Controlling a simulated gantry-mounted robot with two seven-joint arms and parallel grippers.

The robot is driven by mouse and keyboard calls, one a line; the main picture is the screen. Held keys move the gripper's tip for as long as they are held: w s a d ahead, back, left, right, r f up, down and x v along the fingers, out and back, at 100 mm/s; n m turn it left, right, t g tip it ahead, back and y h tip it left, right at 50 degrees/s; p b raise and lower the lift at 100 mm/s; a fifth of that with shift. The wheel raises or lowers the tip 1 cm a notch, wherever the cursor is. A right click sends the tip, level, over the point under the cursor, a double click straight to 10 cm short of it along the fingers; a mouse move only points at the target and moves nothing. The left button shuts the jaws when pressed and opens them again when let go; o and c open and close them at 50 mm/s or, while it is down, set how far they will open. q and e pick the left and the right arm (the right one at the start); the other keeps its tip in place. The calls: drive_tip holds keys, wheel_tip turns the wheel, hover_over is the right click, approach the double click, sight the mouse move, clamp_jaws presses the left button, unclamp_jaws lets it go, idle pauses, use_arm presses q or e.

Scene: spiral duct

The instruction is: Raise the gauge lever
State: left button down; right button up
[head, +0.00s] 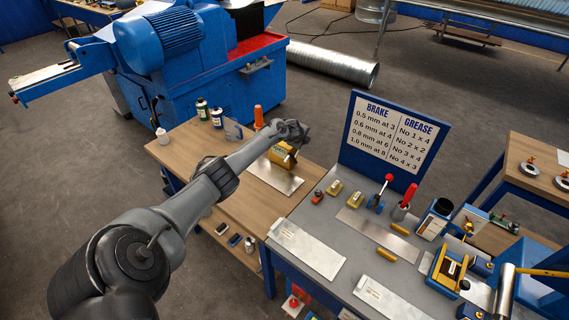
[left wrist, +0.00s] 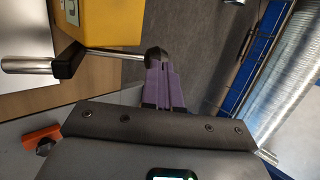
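A yellow box-shaped device (head: 281,156), which I take for the gauge, stands on a metal plate on the wooden bench. In the left wrist view the yellow body (left wrist: 105,20) is at the top left, with a steel bar in a black clamp (left wrist: 67,60). A thin rod runs from the clamp to a black knob (left wrist: 156,55), which looks like the lever's end. My left gripper (head: 296,134) is just above the device. Its purple fingers (left wrist: 162,70) are close together, tips at the knob. I cannot tell whether the knob is between them. My right gripper is not in view.
The grey bench (head: 320,214) on the right holds plates, yellow blocks and a red-knobbed lever (head: 388,180). A blue-framed sign (head: 393,134) stands at its back.

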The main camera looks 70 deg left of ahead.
use_arm(q)
drive_tip(key=shift+s+f, duration=0.2)
drive_tip(key=shift+f, duration=0.2)
drive_tip(key=w+r+p+v, duration=0.1)
drive_tip(key=p+v, duration=0.7)
drive_tip(key=v, duration=0.6)
drive_tip(key=shift+w+a+r, duration=0.15)
drive_tip(key=shift+a+r, duration=0.05)
drive_tip(key=shift+r, duration=0.15)
